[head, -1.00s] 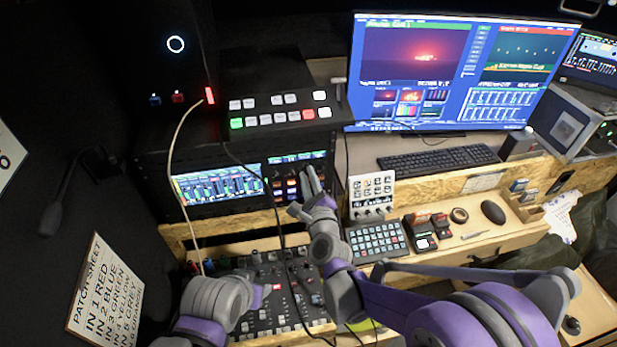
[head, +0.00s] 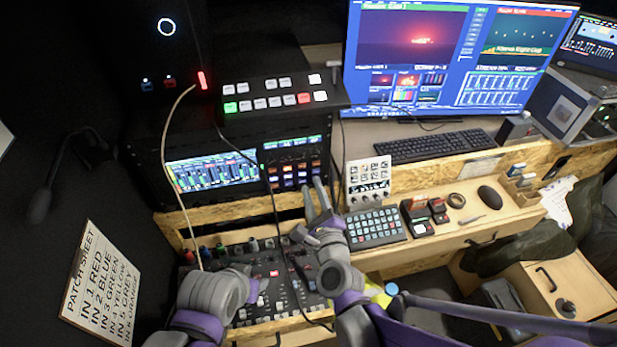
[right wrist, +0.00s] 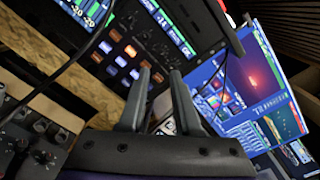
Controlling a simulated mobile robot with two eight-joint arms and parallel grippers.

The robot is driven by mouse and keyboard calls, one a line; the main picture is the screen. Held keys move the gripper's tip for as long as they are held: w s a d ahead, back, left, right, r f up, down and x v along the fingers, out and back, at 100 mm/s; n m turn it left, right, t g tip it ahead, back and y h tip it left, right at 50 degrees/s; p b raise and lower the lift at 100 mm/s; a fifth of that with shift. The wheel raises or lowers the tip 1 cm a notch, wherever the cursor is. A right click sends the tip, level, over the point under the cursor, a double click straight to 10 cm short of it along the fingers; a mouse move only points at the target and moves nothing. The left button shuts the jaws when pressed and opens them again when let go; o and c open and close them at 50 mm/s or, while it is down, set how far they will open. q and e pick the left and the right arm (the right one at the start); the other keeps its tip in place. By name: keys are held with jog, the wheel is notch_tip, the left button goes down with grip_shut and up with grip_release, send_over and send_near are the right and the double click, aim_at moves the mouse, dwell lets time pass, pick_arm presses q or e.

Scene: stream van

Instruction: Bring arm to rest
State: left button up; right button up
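My right gripper (head: 314,203) stands over the desk front, left of the small button keypad (head: 376,228) and below the lit rack panel. It is open, and nothing shows between its fingers, which also appear apart in the right wrist view (right wrist: 158,95). My right forearm, purple and grey, comes in from the bottom right. My left arm comes in from the bottom left over the audio mixer (head: 290,298). Its grey wrist covers part of the mixer, and its fingers cannot be made out clearly.
A cable hangs from the lit rack panel (head: 293,160) past the right gripper to the mixer. A knob box (head: 368,180), keyboard (head: 435,145) and large monitor (head: 455,60) are to the right. A patch sheet (head: 103,288) stands left. Open space lies above the desk.

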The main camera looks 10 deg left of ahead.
jog(key=shift+s+d, duration=0.3)
jog(key=shift+s, duration=0.3)
jog(key=s+d+f+n+g+h, duration=0.2)
jog(key=s+d+f+n+g, duration=0.1)
jog(key=s+d+n, duration=0.3)
jog(key=s+d+f+n+g+h, duration=0.2)
jog(key=s+d+n+g, duration=0.2)
jog(key=d+n, duration=0.5)
jog(key=s+d+f+n+g+h, duration=0.3)
jog(key=s+d+n, duration=0.4)
jog(key=s+d, duration=0.1)
jog(key=shift+s+d+f+n+g, duration=0.35)
jog(key=shift+s+d+n+g, duration=0.05)
jog(key=shift+d, duration=0.5)
